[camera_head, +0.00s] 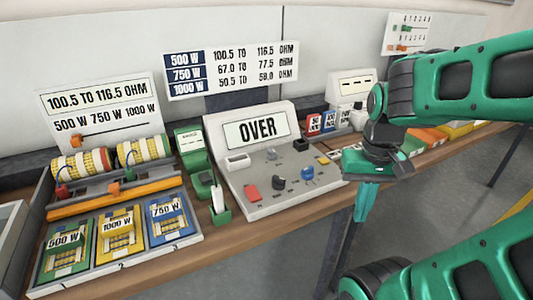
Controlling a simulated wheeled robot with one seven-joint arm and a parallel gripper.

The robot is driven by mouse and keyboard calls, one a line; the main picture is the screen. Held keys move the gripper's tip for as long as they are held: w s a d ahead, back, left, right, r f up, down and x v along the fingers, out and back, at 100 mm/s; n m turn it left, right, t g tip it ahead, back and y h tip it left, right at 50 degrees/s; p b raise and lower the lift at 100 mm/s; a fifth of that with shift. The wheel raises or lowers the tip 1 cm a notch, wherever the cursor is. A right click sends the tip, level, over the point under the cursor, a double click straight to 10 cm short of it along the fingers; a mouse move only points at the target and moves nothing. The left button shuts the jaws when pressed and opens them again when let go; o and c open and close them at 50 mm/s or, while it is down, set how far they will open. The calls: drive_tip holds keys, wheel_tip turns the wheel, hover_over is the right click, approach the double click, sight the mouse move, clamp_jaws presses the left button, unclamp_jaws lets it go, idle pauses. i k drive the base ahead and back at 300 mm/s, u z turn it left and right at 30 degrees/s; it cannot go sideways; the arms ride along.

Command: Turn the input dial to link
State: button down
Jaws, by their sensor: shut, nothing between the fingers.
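The grey meter console (240,205) stands mid-bench, with its display (257,129) reading "OVER". On its sloped panel are a black knob (279,183), a blue knob (307,174), a red button (252,192) and a black block (300,145) near the top. The labels by the knobs are too small to read, so I cannot tell which is the input dial. My gripper (362,215) points down to the right of the console, shut and empty, apart from both knobs.
A tray (125,262) with 500 W, 1000 W and 750 W cards is at left, below two striped coils (82,165). A green holder (221,214) stands close left of the console. Small boxes (315,123) and another device (350,88) are behind right. Floor shows in front.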

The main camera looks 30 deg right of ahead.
sight(308, 173)
drive_tip(key=z, duration=0.05)
drive_tip(key=k, duration=0.5)
drive_tip(key=z, duration=1.7)
drive_tip(key=i, duration=0.9)
drive_tip(key=u, duration=1.75)
